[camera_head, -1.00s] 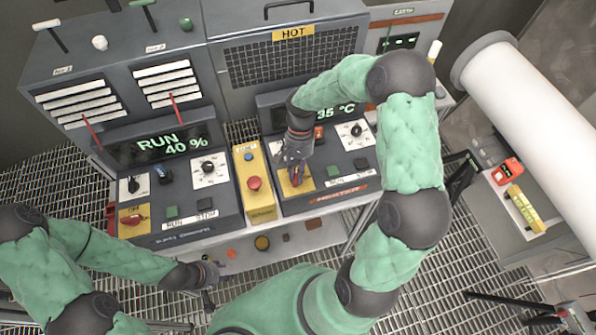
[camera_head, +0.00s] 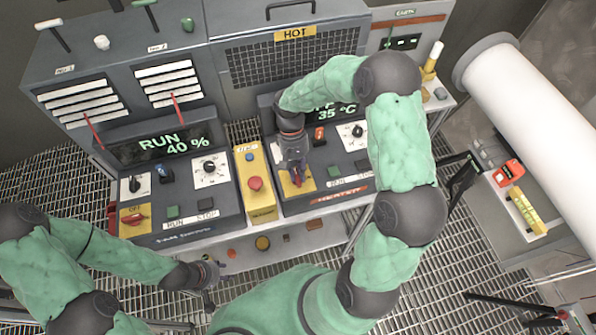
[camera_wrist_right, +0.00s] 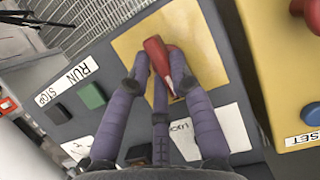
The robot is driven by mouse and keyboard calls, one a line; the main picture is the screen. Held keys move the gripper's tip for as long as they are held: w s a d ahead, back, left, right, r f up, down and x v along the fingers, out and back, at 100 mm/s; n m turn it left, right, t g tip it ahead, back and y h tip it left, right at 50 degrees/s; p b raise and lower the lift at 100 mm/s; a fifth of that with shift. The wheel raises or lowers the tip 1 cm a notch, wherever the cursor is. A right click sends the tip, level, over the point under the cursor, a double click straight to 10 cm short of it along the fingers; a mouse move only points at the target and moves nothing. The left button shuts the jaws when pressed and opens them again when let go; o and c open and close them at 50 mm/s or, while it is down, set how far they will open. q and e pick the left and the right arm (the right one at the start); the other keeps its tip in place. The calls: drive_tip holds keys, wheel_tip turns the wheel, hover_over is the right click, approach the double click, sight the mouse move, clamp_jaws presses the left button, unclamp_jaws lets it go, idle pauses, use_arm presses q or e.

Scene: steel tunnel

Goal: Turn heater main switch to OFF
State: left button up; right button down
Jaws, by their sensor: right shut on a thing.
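The heater panel (camera_head: 335,193) stands right of the yellow box in the head view. Its main switch is a red handle on a yellow plate (camera_head: 284,188). My right gripper (camera_head: 297,180) is over this switch from above. In the right wrist view its purple fingers are closed around the red handle (camera_wrist_right: 155,52), over the yellow plate (camera_wrist_right: 195,32). The heater display (camera_head: 335,114) reads 35 °C; its upper line is partly hidden by my right arm. My left gripper (camera_head: 210,273) is low at the left, away from the panels; its finger opening is unclear.
The fan panel (camera_head: 185,226) at the left shows RUN 40 %, with its own red switch (camera_head: 132,219) on yellow. Between the panels is a yellow box (camera_head: 262,205) with a red button (camera_head: 255,183). A large white pipe (camera_head: 530,125) is at the right.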

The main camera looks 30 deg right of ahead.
drive_tip(key=c, duration=1.1)
unclamp_jaws()
drive_tip(key=v, duration=1.2)
drive_tip(key=shift+w+f, duration=0.1)
